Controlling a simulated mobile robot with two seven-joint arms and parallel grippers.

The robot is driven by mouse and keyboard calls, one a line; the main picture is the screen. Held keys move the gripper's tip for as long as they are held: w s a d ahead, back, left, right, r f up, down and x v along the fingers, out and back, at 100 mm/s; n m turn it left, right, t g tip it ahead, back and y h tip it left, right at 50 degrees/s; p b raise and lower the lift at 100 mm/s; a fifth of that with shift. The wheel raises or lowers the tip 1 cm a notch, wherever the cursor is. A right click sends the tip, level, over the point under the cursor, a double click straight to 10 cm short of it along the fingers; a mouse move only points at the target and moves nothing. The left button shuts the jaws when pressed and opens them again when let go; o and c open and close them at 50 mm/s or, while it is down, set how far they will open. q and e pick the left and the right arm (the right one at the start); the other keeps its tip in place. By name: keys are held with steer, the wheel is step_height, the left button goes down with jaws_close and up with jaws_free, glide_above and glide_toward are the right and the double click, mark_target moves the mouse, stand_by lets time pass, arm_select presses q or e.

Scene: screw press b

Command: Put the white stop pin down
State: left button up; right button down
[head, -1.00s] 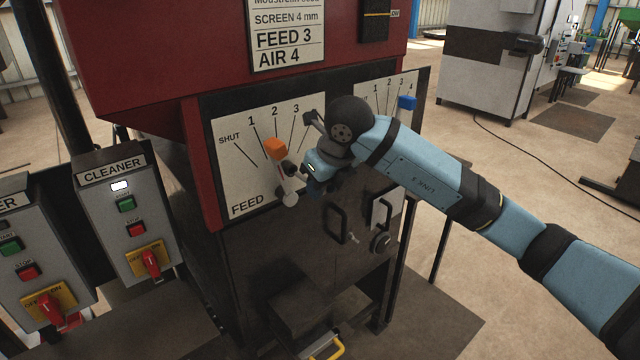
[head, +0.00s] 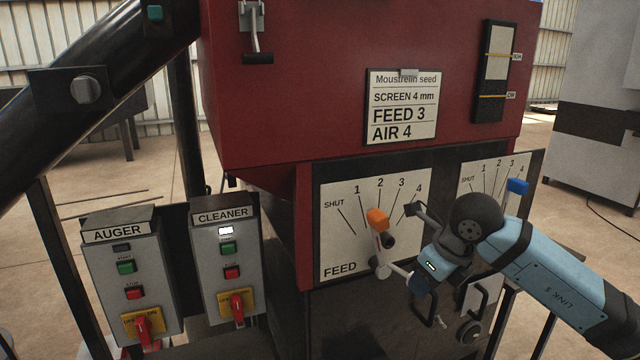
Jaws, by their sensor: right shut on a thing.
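My right gripper (head: 408,279) is in front of the lower right part of the white FEED scale (head: 340,247). It is shut, with its black wrist and blue arm to the right. A short pale piece at its tips, seemingly the white stop pin (head: 398,271), is mostly covered by the gripper. The feed lever with its orange grip (head: 377,219) is just left of the gripper and stands near 2 on the scale. I cannot tell whether the pale piece touches the lever. My left gripper is not in view.
The AIR scale (head: 476,182) with a blue lever grip (head: 517,187) is to the right, behind my arm. Black handles (head: 479,305) are below the gripper. The AUGER box (head: 133,283) and CLEANER box (head: 232,265) stand at the left. A settings card (head: 401,106) reads FEED 3, AIR 4.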

steer(key=s+d+f+n+g+h+p, duration=0.1)
steer(key=s+f+n+g, duration=0.3)
steer(key=n, duration=1)
steer(key=s+d+f+n+g+h+p, duration=0.1)
steer(key=s+f+n+g+p, duration=0.3)
steer(key=n, duration=1)
steer(key=shift+s+d+f+n+h, duration=0.35)
steer(key=shift+s+d, duration=0.35)
steer(key=shift+s, duration=1.05)
